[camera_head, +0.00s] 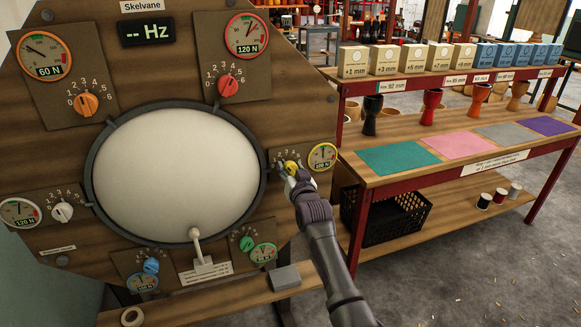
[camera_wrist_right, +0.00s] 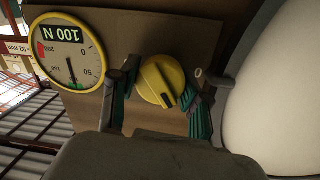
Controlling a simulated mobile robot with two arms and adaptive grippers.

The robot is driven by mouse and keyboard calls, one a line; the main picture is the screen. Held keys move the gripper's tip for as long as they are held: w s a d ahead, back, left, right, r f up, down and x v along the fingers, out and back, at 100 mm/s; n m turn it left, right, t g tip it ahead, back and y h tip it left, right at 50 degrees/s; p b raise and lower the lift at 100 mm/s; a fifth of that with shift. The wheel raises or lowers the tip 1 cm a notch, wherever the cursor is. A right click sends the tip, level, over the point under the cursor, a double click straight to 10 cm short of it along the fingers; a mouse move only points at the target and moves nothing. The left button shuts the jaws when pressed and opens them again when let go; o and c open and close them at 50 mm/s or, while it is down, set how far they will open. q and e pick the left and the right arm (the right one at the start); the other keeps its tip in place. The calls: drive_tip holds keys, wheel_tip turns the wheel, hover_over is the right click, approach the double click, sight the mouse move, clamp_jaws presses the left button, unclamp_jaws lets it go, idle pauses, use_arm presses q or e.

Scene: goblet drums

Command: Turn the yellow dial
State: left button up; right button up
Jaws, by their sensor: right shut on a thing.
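The yellow dial (camera_head: 291,167) sits on a small brown panel at the right side of the drum board, beside a yellow-rimmed gauge (camera_head: 322,157). My right gripper (camera_head: 287,172) is at the dial and partly covers it. In the right wrist view the yellow dial (camera_wrist_right: 161,81) lies between the two fingers of the right gripper (camera_wrist_right: 158,92), which is shut on it. The dial's dark pointer slants toward the lower right there. The yellow-rimmed gauge (camera_wrist_right: 66,52) reads 100 N on its label. My left gripper is not in view.
A white drum skin (camera_head: 178,172) fills the board's middle, close to my right gripper. Orange (camera_head: 86,104), red (camera_head: 228,86), white (camera_head: 62,212), blue (camera_head: 151,265) and green (camera_head: 247,243) dials surround it. A workbench (camera_head: 400,140) with small goblets and coloured mats stands at the right.

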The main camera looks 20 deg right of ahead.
drive_tip(key=shift+m, duration=0.3)
drive_tip(key=o, duration=1.1)
drive_tip(key=shift+o, duration=0.2)
drive_tip(key=s, duration=1.2)
drive_tip(key=shift+a+r, duration=0.2)
drive_tip(key=shift+a, duration=0.05)
